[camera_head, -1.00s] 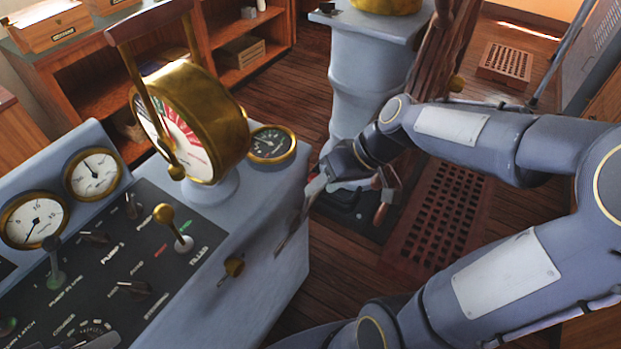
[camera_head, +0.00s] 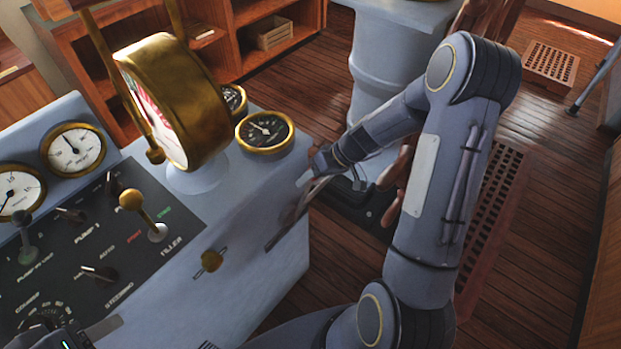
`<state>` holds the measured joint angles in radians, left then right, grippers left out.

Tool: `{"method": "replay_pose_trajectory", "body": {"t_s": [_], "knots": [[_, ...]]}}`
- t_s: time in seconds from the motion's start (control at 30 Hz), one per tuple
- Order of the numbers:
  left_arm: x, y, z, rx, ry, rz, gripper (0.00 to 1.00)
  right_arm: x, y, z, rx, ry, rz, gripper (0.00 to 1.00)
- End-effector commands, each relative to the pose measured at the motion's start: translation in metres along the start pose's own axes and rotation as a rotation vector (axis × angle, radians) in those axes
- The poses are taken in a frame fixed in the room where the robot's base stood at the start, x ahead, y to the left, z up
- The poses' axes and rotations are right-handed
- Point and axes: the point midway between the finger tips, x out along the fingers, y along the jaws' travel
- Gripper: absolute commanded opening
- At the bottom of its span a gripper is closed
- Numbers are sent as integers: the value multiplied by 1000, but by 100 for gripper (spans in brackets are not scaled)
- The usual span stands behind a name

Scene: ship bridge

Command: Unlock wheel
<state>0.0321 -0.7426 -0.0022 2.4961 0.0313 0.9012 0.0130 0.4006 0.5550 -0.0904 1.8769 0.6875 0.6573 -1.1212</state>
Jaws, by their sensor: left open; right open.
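The wooden ship's wheel is mostly hidden behind my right arm; a brown handle (camera_head: 396,168) shows left of the arm and its upper part (camera_head: 484,14) shows at the top. It stands by the grey pedestal (camera_head: 385,55). My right gripper (camera_head: 306,178) is open, beside the console's right side, left of the wheel handle and apart from it. Its fingers are small and partly hidden, and I see nothing in them. My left gripper (camera_head: 92,334) shows only in part at the bottom left edge, over the console. I cannot make out which part is the wheel lock.
A red floor grating (camera_head: 492,225) lies right of my arm. Open floor (camera_head: 545,190) lies farther right.

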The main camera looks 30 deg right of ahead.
Motion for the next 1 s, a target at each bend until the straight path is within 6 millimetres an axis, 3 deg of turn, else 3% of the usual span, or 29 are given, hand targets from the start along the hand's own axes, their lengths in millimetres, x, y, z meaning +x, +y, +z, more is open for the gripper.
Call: {"method": "replay_pose_trajectory", "body": {"t_s": [0.37, 0.7, 1.0], "knots": [[0, 0, 0, 0, 0, 0, 50, 8, 0, 0, 0, 0, 0, 43], [0, 0, 0, 0, 0, 0, 50, 8, 0, 0, 0, 0, 1, 0], [2, -1, 1, 0, 0, 0, 50, 8, -3, 0, -13, 5, 22, 0]]}}
